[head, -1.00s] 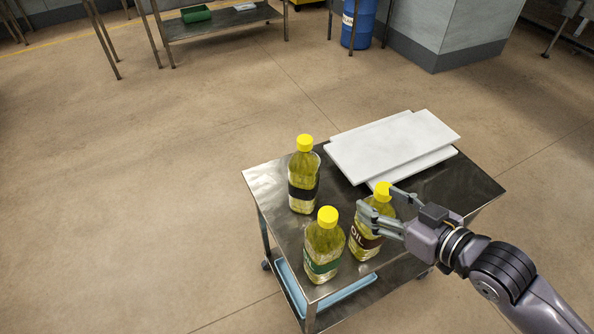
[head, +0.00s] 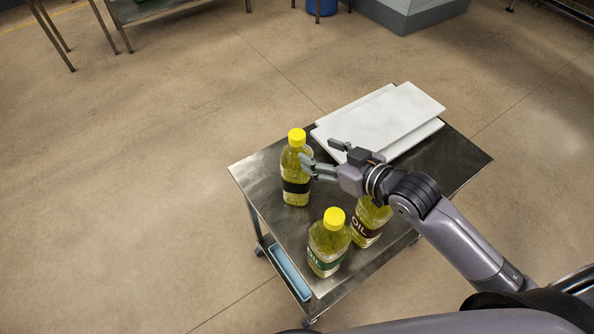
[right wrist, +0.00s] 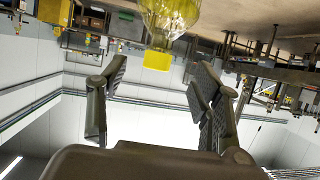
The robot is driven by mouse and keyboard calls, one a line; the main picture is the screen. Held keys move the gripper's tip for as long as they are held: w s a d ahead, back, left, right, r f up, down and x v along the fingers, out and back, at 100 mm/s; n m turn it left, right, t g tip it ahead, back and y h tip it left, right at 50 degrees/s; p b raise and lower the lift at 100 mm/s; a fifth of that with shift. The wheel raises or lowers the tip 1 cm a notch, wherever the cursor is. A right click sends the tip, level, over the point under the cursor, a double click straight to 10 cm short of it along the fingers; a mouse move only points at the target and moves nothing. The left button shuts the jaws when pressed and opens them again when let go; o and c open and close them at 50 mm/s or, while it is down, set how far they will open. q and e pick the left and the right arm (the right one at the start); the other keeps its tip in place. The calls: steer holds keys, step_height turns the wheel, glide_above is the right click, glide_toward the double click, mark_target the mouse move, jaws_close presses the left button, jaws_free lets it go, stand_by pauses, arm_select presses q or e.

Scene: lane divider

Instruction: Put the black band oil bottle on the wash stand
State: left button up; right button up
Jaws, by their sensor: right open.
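The black band oil bottle (head: 296,172) stands upright at the back left of a steel cart (head: 262,186). It has a yellow cap and a black band. My right gripper (head: 320,160) is open and empty, with its fingertips just right of this bottle's upper part. In the right wrist view a yellow-capped bottle (right wrist: 160,52) shows upside down, ahead of and between the open fingers (right wrist: 160,95). I cannot tell in the head view whether a finger touches the bottle. My left gripper is not in view. No wash stand can be made out for sure.
A green-label oil bottle (head: 328,245) stands at the cart's front, and a brown-label oil bottle (head: 368,224) stands partly behind my right arm. White boards (head: 385,118) lie stacked at the back right. A blue tray (head: 290,272) is on the lower shelf. Floor left of the cart is clear.

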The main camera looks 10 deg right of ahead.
mark_target(303, 145)
steer(key=x, duration=0.3)
steer(key=shift+w+a, duration=0.1)
steer(key=shift+w, duration=0.15)
steer(key=shift+w+f, duration=0.15)
steer(key=shift+w+a+f+p, duration=0.1)
steer(key=shift+w+a+p, duration=0.1)
steer(key=shift+w+p, duration=0.2)
steer(key=x, duration=0.4)
steer(key=shift+w+a+f+p, duration=0.15)
steer(key=shift+w+a+p, duration=0.05)
steer(key=shift+p, duration=0.15)
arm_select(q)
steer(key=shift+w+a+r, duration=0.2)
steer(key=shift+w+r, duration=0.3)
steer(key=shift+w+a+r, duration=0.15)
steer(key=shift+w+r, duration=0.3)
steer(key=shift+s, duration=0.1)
arm_select(e)
steer(key=shift+s, duration=0.1)
steer(key=shift+d, duration=0.1)
steer(key=shift+c, duration=0.6)
jaws_close()
